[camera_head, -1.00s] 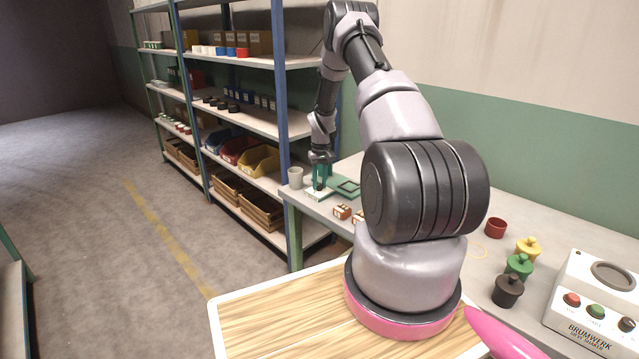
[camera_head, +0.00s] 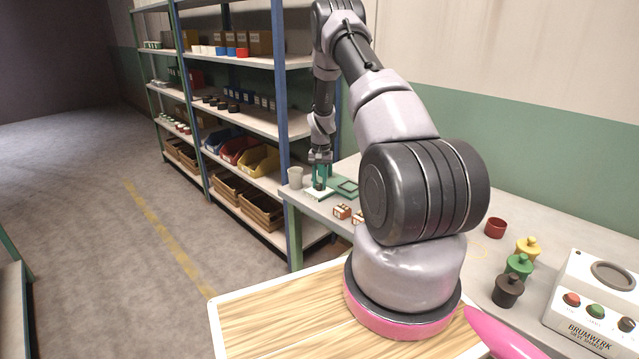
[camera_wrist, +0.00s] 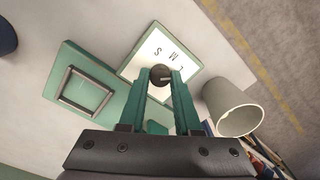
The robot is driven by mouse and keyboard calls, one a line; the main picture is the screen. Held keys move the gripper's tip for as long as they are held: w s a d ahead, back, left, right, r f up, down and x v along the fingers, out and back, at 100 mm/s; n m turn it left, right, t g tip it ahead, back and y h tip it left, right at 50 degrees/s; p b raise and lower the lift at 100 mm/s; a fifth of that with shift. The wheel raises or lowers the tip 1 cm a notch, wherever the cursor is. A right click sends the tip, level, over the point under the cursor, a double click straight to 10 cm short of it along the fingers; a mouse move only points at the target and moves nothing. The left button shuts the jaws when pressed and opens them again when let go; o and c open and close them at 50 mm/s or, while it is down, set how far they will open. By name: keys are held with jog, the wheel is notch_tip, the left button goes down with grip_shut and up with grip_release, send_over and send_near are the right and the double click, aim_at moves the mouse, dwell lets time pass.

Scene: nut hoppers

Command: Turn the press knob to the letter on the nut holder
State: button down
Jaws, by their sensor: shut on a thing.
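The press knob (camera_wrist: 160,71) is small, round and dark, with a pale pointer mark towards the right in the wrist view. It sits on a white panel (camera_wrist: 146,64) with the letters S, M and L and a green edge. My gripper (camera_wrist: 161,80) has its two green fingers shut on the knob, one on each side. In the head view my gripper (camera_head: 320,180) is over the white panel (camera_head: 318,194) at the table's far left end. I cannot surely tell which letter the pointer meets. No nut holder with a readable letter can be made out.
A grey cup (camera_wrist: 239,118) stands close to the panel. A green plate with a square metal frame (camera_wrist: 64,98) lies on its other side. Small orange-and-white blocks (camera_head: 342,211) are nearer on the table. Shelves (camera_head: 250,120) stand behind left.

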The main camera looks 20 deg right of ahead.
aim_at(320, 185)
jog(key=c, duration=0.6)
grip_release()
notch_tip(320, 185, up, 11)
jog(key=shift+d, duration=0.15)
jog(key=shift+s, duration=0.1)
